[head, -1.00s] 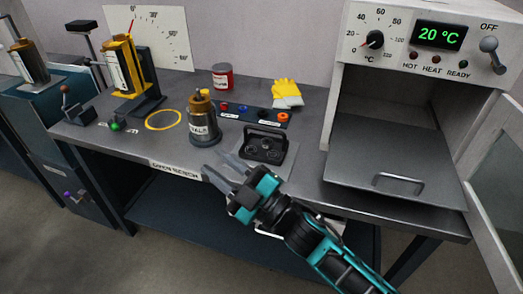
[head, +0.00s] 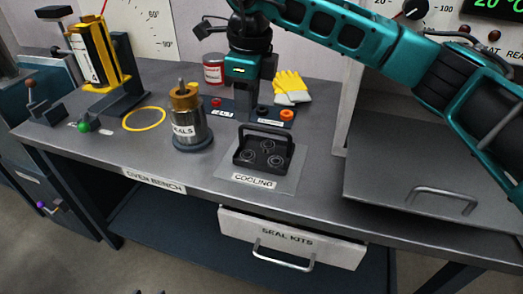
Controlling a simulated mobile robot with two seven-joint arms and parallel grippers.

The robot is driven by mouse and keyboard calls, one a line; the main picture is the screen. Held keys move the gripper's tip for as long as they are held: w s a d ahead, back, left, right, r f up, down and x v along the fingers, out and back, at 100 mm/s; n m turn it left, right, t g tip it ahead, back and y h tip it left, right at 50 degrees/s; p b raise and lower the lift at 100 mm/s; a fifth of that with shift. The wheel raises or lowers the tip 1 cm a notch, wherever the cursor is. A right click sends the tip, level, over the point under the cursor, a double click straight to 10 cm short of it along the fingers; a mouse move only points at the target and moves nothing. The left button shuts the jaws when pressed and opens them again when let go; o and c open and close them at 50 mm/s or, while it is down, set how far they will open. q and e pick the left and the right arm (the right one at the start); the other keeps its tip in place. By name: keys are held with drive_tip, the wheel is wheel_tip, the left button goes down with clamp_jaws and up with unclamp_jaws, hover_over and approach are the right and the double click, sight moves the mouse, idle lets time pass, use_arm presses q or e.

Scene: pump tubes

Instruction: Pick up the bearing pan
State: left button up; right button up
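The bearing pan (head: 249,161), a black tray with a raised handle and several round bearings in it, sits on the grey mat labelled COOLING (head: 285,182) on the bench. My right gripper (head: 247,103) points down behind the pan in the picture, in front of the dark panel with knobs. It appears apart from the pan. Its fingers blend into the dark background, so I cannot tell their opening. Two small dark tips show at the bottom edge; I cannot tell whether they belong to my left gripper.
A SEALS canister (head: 188,125) stands left of the pan. A yellow ring (head: 144,131), yellow gloves (head: 291,87) and a red tin (head: 213,70) are on the bench (head: 100,160). A SEAL KITS drawer (head: 290,238) is below. A grey plate with handle (head: 440,190) is at right.

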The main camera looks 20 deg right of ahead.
drive_tip(key=w+d+r+h, duration=0.2)
drive_tip(key=d, duration=0.1)
drive_tip(key=b, duration=0.1)
hover_over(264, 129)
wheel_tip(264, 129, down, 6)
drive_tip(key=f, duration=0.1)
drive_tip(key=shift+m+t, duration=0.3)
drive_tip(key=shift+t, duration=0.1)
drive_tip(key=shift+s+a+b+x, duration=0.15)
drive_tip(key=shift+b+x, duration=0.25)
drive_tip(key=shift+x, duration=0.95)
drive_tip(key=shift+s+a+b+x, duration=0.15)
drive_tip(key=shift+b+x, duration=0.2)
drive_tip(key=shift+x, duration=0.95)
use_arm(q)
wheel_tip(264, 129, down, 3)
drive_tip(key=shift+w+d+r, duration=0.1)
drive_tip(key=shift+w, duration=0.05)
use_arm(e)
drive_tip(key=shift+f, duration=0.1)
drive_tip(key=shift+c, duration=0.3)
clamp_jaws()
use_arm(q)
drive_tip(key=shift+r, duration=0.1)
